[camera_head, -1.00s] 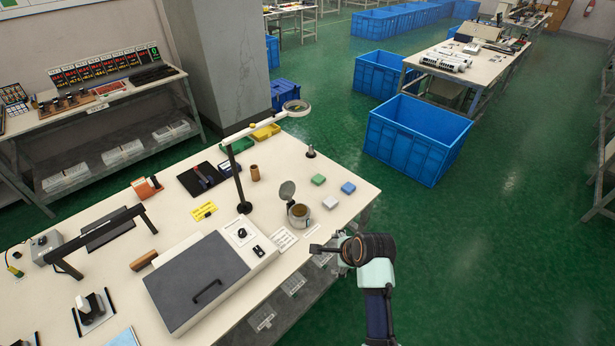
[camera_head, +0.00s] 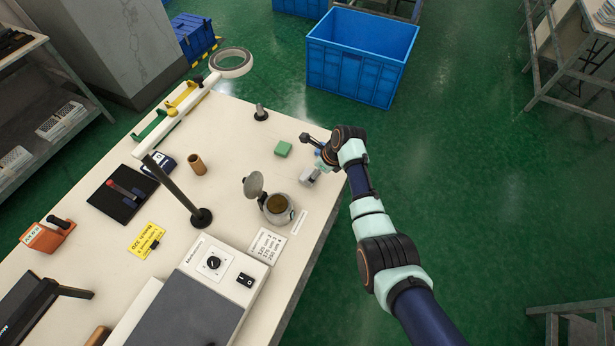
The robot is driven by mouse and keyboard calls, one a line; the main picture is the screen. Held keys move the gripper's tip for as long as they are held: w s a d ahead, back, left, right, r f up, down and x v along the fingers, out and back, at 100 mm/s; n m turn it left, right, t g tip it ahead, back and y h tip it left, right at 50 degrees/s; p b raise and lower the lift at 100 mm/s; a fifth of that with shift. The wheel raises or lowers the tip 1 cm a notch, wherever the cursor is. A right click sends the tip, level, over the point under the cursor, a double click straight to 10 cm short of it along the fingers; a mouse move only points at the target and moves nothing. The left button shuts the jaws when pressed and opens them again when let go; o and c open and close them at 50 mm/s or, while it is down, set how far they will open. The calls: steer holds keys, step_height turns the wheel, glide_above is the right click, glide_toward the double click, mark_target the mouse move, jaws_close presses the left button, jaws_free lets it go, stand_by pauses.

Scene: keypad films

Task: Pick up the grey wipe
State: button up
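The grey wipe (camera_head: 309,178) is a small pale block near the table's right edge, partly hidden by my gripper. My gripper (camera_head: 312,166) is low over the table at the wipe, with the arm reaching in from the lower right. Its fingers are too small and covered to show whether they are open or shut, or whether they touch the wipe. A green wipe (camera_head: 283,149) lies to the left, clear of the gripper. A blue wipe (camera_head: 318,153) shows only as a sliver behind the wrist.
A round pot with a raised lid (camera_head: 277,207) stands left of and nearer than the wipe. A printed card (camera_head: 266,246) lies by it. A dark peg (camera_head: 261,113), a brown cup (camera_head: 196,164) and a lamp post (camera_head: 201,217) stand farther left.

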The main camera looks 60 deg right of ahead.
steer(key=b+x, duration=0.3)
steer(key=x, duration=0.2)
steer(key=c, duration=0.8)
